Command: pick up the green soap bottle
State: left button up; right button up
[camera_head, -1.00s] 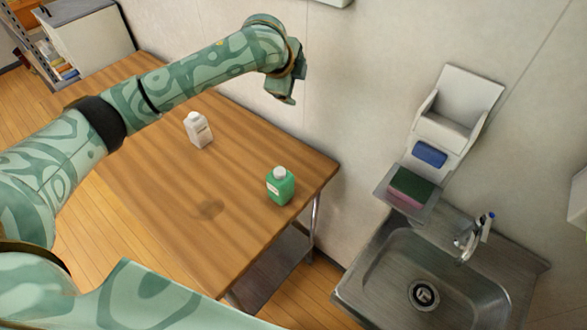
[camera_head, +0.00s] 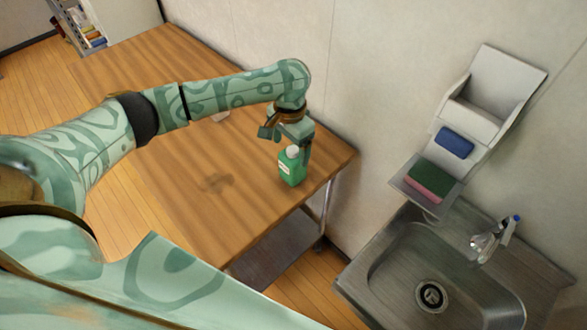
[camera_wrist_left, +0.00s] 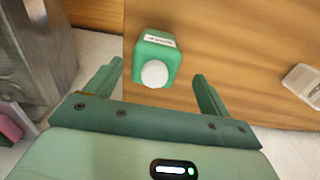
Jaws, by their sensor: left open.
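The green soap bottle (camera_head: 291,171) with a white cap stands upright near the right end of the wooden table (camera_head: 215,205). My left gripper (camera_head: 288,138) is just above and behind it in the head view, partly overlapping it. In the left wrist view, the green bottle (camera_wrist_left: 160,53) lies ahead between the two open fingers of my left gripper (camera_wrist_left: 158,85), beyond their tips or level with them; I cannot tell which. The fingers stand apart from the bottle on both sides. My right gripper is not in view.
A white bottle (camera_wrist_left: 303,84) stands on the table, mostly hidden behind my left arm in the head view. A metal sink (camera_head: 440,285) with a faucet (camera_head: 492,240) and a shelf with sponges (camera_head: 428,181) are to the right. The table's front is clear.

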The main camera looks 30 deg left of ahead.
aim_at(293, 159)
pick_arm(q)
jog(key=f+b, duration=0.1)
jog(key=f, duration=0.1)
jog(key=f+b, duration=0.1)
jog(key=f, duration=0.1)
jog(key=f+b, duration=0.1)
jog(key=f, duration=0.1)
jog(key=shift+d+f, duration=0.2)
jog(key=shift+d, duration=0.1)
jog(key=shift+r, duration=0.15)
jog(key=shift+c, duration=0.3)
jog(key=c, duration=1.2)
jog(key=shift+r, duration=0.1)
jog(key=shift+r+p, duration=0.3)
notch_tip(293, 159, up, 3)
jog(key=shift+f+p, duration=0.1)
jog(key=shift+p, duration=0.8)
jog(key=s+d+r+p, duration=0.1)
jog(key=s+r+p, duration=0.1)
jog(key=s+r, duration=0.1)
jog(key=s+d+r+p, duration=0.1)
jog(key=s+r+p, duration=0.2)
jog(key=s, duration=0.3)
jog(key=s+r+p, duration=0.2)
jog(key=s+r, duration=0.1)
jog(key=s, duration=0.1)
jog(key=shift+s+d+r, duration=0.2)
jog(key=shift+s+d, duration=0.2)
